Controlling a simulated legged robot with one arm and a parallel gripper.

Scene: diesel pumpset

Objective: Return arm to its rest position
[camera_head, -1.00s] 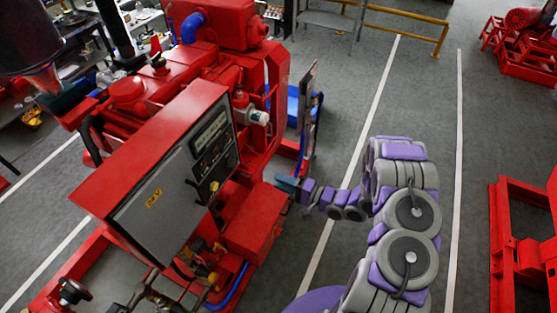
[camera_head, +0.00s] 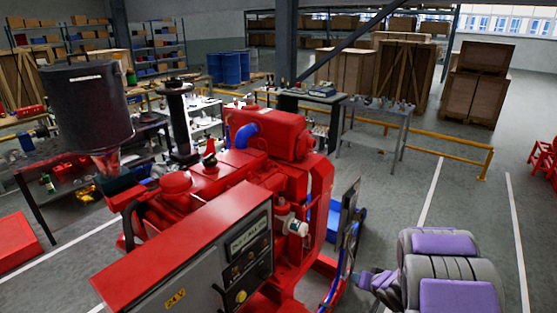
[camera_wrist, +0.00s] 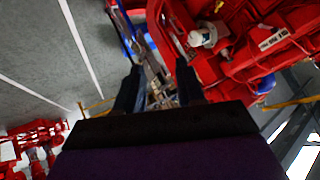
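My arm shows purple and grey at the lower right of the head view, and its end, my gripper (camera_head: 362,281), points left beside the red pumpset (camera_head: 205,217). Only a small part of the gripper shows there. In the wrist view, two dark fingers of my gripper (camera_wrist: 158,88) stand apart with nothing held between them. The pumpset (camera_wrist: 283,62) fills the upper right of the wrist view. A control panel (camera_head: 252,248) with a dark display and a grey door sits on the pumpset's near side. The gap between gripper and pumpset is hard to judge.
A thin upright panel (camera_head: 347,232) and a blue part (camera_head: 326,216) stand close to the gripper's left. A yellow rail (camera_head: 440,153) and a grey table (camera_head: 375,125) stand behind. Wooden crates (camera_head: 478,86) stand at the back right.

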